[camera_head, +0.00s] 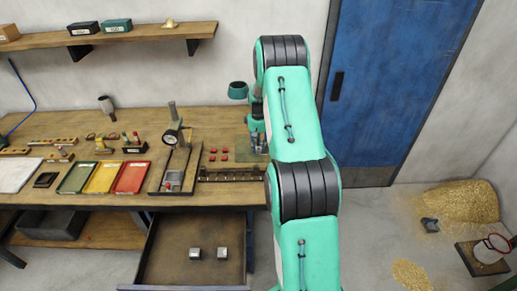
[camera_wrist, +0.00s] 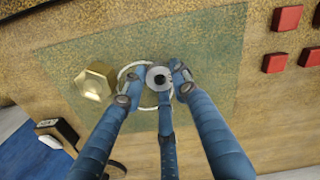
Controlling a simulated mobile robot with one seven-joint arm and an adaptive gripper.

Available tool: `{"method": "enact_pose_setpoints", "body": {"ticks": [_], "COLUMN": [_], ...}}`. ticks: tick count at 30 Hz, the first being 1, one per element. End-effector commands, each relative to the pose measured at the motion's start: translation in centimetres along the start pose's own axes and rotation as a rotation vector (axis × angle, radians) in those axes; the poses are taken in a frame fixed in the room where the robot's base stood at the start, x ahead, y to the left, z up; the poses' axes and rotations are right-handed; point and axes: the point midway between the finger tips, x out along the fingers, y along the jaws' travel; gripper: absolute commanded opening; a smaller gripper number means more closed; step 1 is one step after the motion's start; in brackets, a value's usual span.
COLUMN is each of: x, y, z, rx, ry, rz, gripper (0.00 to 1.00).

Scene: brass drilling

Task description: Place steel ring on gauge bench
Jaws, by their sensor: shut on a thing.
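My gripper (camera_wrist: 156,84) has its blue fingers closed around a small grey round piece with a dark centre, which looks like the steel ring (camera_wrist: 158,74). It is above or on a green mat (camera_wrist: 205,45) on the wooden bench (camera_wrist: 20,60); I cannot tell whether it touches. A pale circle (camera_wrist: 123,74) shows around and below the piece, partly hidden by the fingers. In the head view, my gripper (camera_head: 258,141) is low over the mat at the bench's right end, and the ring is not clear there. A dial gauge on a stand (camera_head: 172,137) stands on the bench.
A brass hexagonal piece (camera_wrist: 97,82) lies on the mat left of my fingers. Several red blocks (camera_head: 219,154) lie left of the mat. Red (camera_head: 130,178), yellow (camera_head: 103,177) and green (camera_head: 77,177) trays sit further left. An open drawer (camera_head: 170,258) holds two metal blocks.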

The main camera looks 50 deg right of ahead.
Motion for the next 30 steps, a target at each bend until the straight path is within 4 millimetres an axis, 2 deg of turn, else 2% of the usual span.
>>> {"method": "enact_pose_setpoints", "body": {"ticks": [15,16,18,19,30], "x": [0.8,0.84,0.79,0.79,0.59], "y": [0.01,0.01,0.01,0.01,0.02], "z": [-0.03,-0.03,-0.03,-0.03,-0.04], "rx": [0.0,0.0,0.0,0.0,0.0], "ry": [0.001,0.001,0.001,0.001,0.001], "rz": [0.0,0.0,0.0,0.0,0.001], "gripper": [0.0,0.3,0.44,0.47,0.47]}}
